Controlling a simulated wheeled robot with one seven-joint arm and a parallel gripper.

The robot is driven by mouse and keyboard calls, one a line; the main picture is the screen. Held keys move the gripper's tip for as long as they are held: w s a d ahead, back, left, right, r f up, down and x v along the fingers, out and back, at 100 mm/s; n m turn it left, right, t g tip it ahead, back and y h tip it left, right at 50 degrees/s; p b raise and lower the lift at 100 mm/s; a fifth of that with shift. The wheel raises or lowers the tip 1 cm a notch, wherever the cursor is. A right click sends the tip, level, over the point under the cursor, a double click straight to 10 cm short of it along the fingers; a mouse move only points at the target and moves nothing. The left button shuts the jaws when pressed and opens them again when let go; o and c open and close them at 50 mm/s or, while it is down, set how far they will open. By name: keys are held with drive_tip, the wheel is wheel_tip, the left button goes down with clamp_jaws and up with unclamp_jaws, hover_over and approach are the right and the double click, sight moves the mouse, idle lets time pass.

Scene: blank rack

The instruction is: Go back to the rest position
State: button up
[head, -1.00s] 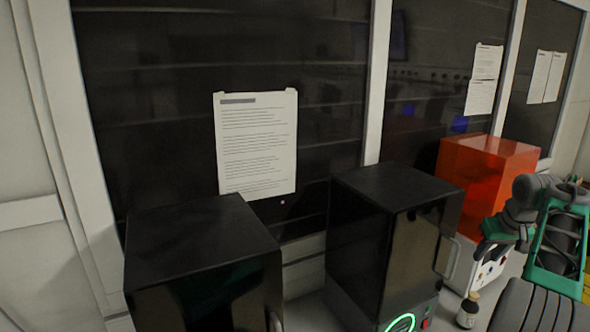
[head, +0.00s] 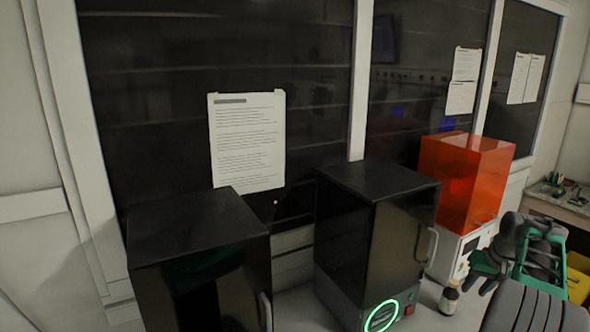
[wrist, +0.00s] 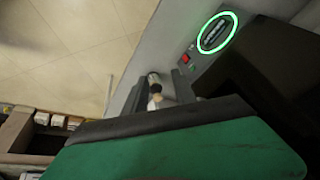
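My gripper (head: 482,272) shows at the lower right of the head view, with my green and dark arm behind it. In the wrist view its two dark fingers (wrist: 160,90) stand apart, so it looks open, with nothing clearly held. In the wrist view a small pale bottle (wrist: 155,82) shows between and beyond the fingers. My green arm panel fills the lower part of that view.
Two black cabinets (head: 195,230) and (head: 375,215) stand on the bench; the right one has a glowing green ring. An orange box (head: 465,180) sits on a white unit (head: 462,255). A yellow bin (head: 580,280) is at the far right. Pale floor (wrist: 70,50) shows in the wrist view.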

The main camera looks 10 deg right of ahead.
drive_tip(key=s+a+f+m+g+y, duration=0.1)
drive_tip(key=s+a+f+m+g, duration=0.1)
drive_tip(key=s+a+f, duration=0.45)
drive_tip(key=s+a+f+g+b, duration=0.1)
drive_tip(key=s+a, duration=0.2)
drive_tip(key=a, duration=0.6)
drive_tip(key=s+a+f+b, duration=0.1)
drive_tip(key=s+a+f, duration=0.15)
drive_tip(key=a, duration=0.55)
drive_tip(key=s+a+r+n, duration=0.2)
drive_tip(key=s+a+n, duration=0.15)
drive_tip(key=a, duration=0.75)
drive_tip(key=w+a+r+n+t+b, duration=0.1)
drive_tip(key=a+r+n+t, duration=0.1)
drive_tip(key=a, duration=0.4)
drive_tip(key=w+a+r+n+t+b, duration=0.1)
drive_tip(key=a+r+n, duration=0.1)
drive_tip(key=a+r, duration=0.3)
drive_tip(key=a, duration=0.2)
drive_tip(key=shift+w+a+n+t, duration=0.3)
drive_tip(key=shift+w+n+t, duration=0.05)
drive_tip(key=shift+w+t, duration=0.05)
